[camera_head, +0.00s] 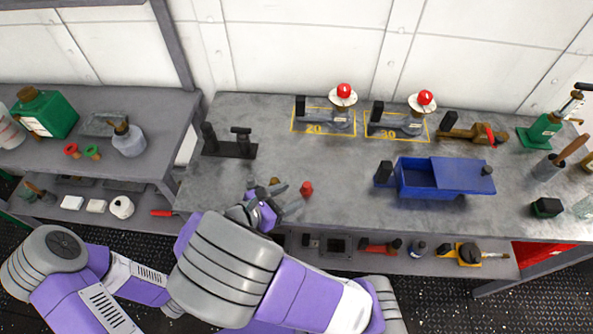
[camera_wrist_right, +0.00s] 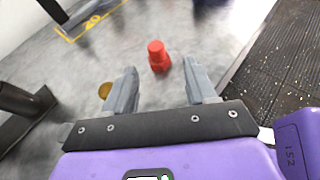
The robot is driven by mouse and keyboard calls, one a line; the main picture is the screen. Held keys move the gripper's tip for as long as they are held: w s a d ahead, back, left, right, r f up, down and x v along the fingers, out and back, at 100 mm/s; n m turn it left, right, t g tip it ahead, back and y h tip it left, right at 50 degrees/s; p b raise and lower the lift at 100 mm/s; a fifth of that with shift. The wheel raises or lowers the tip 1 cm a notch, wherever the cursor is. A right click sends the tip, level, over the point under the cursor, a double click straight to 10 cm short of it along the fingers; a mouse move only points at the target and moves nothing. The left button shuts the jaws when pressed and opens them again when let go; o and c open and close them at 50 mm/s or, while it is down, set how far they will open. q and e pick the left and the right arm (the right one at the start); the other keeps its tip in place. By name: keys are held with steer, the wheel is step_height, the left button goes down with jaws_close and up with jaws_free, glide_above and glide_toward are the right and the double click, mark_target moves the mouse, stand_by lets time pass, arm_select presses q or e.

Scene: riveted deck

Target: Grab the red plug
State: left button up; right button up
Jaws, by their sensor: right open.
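The red plug (camera_head: 306,188) stands on the grey workbench top near its front edge. In the right wrist view the red plug (camera_wrist_right: 158,56) is upright, just beyond the fingertips and roughly between their lines. My right gripper (camera_head: 281,197) is low over the bench, to the left of the plug in the head view. Its two fingers are spread apart and empty in the wrist view (camera_wrist_right: 160,88). My left gripper does not show in either view.
A brass-coloured round piece (camera_wrist_right: 106,90) lies beside the left finger. A black stand (camera_head: 230,148) is at the left of the bench. A blue box (camera_head: 430,180) stands to the right. Two red-topped fixtures (camera_head: 343,92) stand at the back.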

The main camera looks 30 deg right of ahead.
mark_target(304, 188)
steer(key=b+x, duration=0.2)
steer(key=x, duration=0.4)
steer(key=shift+w+d+b, duration=0.15)
steer(key=shift+w+b, duration=0.05)
steer(key=shift+b, duration=0.2)
steer(key=shift+w+d, duration=0.1)
steer(key=shift+d, duration=0.4)
steer(key=c, duration=1)
